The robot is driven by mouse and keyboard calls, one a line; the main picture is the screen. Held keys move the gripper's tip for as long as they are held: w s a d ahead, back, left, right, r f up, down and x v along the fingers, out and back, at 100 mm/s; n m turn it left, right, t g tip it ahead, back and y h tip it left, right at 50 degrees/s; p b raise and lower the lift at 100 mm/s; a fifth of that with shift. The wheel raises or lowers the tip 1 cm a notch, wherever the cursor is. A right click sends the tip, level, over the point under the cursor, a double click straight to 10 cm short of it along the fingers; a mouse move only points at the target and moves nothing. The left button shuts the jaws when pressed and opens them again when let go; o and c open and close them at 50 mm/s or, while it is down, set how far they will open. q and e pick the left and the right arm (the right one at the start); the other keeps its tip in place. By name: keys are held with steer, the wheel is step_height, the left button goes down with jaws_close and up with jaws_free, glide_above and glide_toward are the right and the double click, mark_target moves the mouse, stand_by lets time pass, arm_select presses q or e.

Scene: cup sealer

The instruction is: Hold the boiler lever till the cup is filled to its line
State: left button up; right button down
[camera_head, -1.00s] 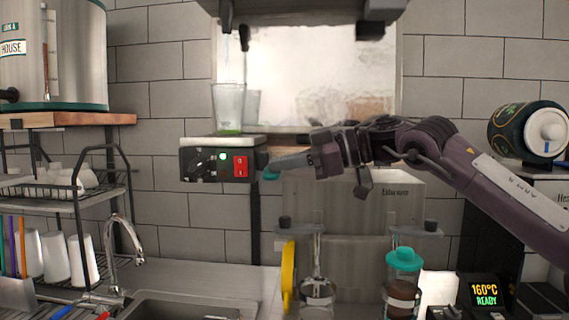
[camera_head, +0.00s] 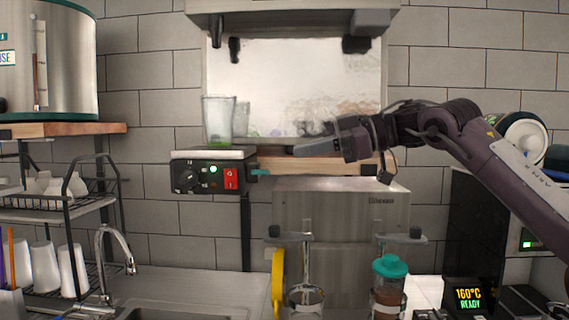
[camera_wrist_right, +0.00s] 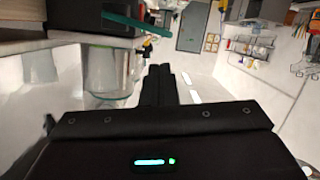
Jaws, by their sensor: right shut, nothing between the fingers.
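A clear cup (camera_head: 218,121) stands upright on a black control box (camera_head: 205,178) with a lit green light and a red switch. Green shows at the cup's base; its fill level and line are too unclear to read. A teal lever tip (camera_head: 260,172) sticks out at the box's right side. My right gripper (camera_head: 298,150) is shut and empty, right of the cup and above and right of the teal tip, apart from both. In the right wrist view, the shut fingers (camera_wrist_right: 166,82) show beside the clear cup (camera_wrist_right: 104,72), with a teal bar (camera_wrist_right: 124,22) above. My left gripper is not in view.
A steel appliance (camera_head: 290,18) with black knobs hangs above. A wooden shelf (camera_head: 330,166) runs behind the gripper. A large steel urn (camera_head: 68,60) and a cup rack (camera_head: 90,208) stand left. A teal-lidded jar (camera_head: 390,285) and a 160°C display (camera_head: 468,298) are lower right.

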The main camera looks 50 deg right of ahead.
steer(key=v, duration=0.3)
steer(key=shift+s+a+r, duration=0.15)
stand_by(0.5)
stand_by(1.1)
